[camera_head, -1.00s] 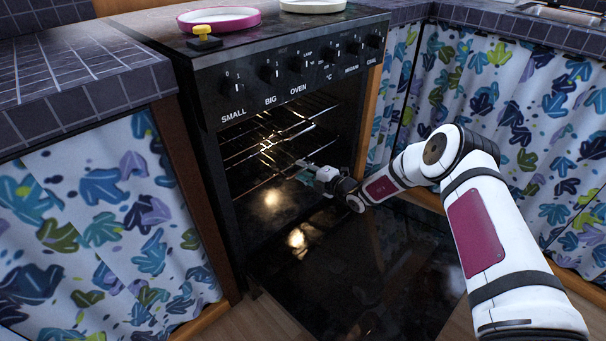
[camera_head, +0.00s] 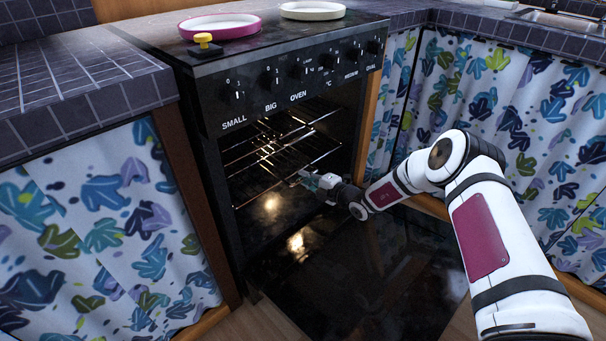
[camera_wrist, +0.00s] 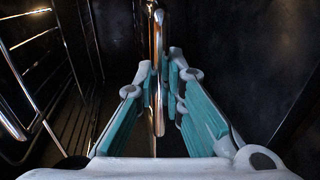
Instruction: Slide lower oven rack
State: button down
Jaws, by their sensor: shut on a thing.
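The lower oven rack (camera_head: 275,165), a shiny wire grid, sits level inside the open oven (camera_head: 228,165). Its front edge is near the oven mouth. My gripper (camera_head: 306,178) reaches in from the right and is at the rack's front edge. In the wrist view my gripper (camera_wrist: 160,88) has its teal-padded fingers closed around a thin metal bar (camera_wrist: 158,45), the rack's front rod. The rack's wires (camera_wrist: 30,75) show at the left of that view. The fingers hide part of the bar.
An upper rack (camera_head: 295,122) sits just above. The oven door (camera_head: 350,275) lies open below my arm. A pink-rimmed dish (camera_head: 220,26), a white dish (camera_head: 312,10) and a yellow-topped item (camera_head: 204,42) are on the stove. Curtained cabinets (camera_head: 105,225) flank the oven.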

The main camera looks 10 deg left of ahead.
jog(key=f+p+v, duration=0.2)
jog(key=p+v, duration=0.2)
jog(key=v, duration=0.8)
jog(key=d+f+p+v, duration=0.1)
jog(key=p+v, duration=0.3)
jog(key=v, duration=0.9)
jog(key=shift+s+f+p, duration=0.25)
jog(key=shift+f+p, duration=0.1)
jog(key=shift+f, duration=0.6)
jog(key=shift+d, duration=0.15)
jog(key=c, duration=1.7)
grip_release()
jog(key=shift+o, duration=0.2)
jog(key=v, duration=1.2)
jog(key=shift+r, duration=0.1)
